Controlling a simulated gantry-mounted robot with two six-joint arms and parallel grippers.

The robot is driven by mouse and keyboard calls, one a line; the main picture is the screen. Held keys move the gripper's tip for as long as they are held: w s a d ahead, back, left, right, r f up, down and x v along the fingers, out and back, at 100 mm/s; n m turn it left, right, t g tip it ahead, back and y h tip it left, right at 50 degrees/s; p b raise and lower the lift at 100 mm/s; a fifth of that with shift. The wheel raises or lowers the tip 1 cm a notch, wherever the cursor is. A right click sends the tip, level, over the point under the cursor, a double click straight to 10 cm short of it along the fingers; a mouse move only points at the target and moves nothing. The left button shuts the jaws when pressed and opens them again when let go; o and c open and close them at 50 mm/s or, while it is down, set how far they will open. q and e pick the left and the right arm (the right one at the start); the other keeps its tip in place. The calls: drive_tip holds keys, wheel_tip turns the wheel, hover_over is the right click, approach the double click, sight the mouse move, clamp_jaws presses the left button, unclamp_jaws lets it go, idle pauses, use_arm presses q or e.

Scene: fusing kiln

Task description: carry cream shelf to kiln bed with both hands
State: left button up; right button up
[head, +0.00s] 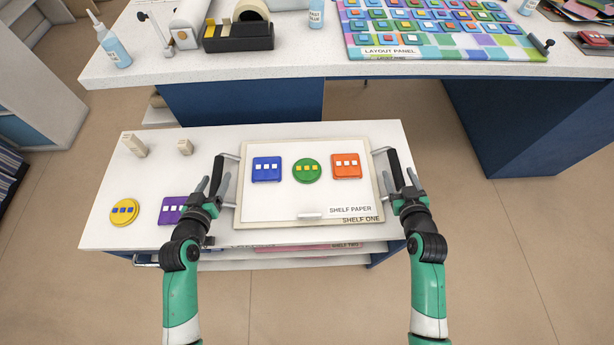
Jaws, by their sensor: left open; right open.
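The cream shelf (248,220) lies flat on a white-topped cart, with white shelf paper (280,200) on it. A blue square tile (266,169), a green round tile (307,171) and an orange square tile (345,166) sit on the paper. The shelf has a dark-barred handle at each side. My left gripper (215,184) is open at the left handle (217,169). My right gripper (403,184) is open at the right handle (395,168). I cannot tell whether the fingers touch the bars. I see no kiln bed.
A yellow round piece (124,212), a purple piece (172,208) and two small cream blocks (134,145) stand on the cart top (110,180) at left. A speckled workbench (280,66) with a layout panel, tape dispenser and bottles crosses behind. Bare floor (520,260) lies to the right.

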use_arm(q)
drive_tip(key=shift+w+f, duration=0.3)
drive_tip(key=shift+w, duration=0.35)
use_arm(e)
drive_tip(key=shift+w+f, duration=0.3)
drive_tip(key=shift+w, duration=0.35)
use_arm(q)
drive_tip(key=shift+c, duration=0.2)
use_arm(e)
drive_tip(key=shift+c, duration=0.2)
use_arm(q)
clamp_jaws()
use_arm(e)
clamp_jaws()
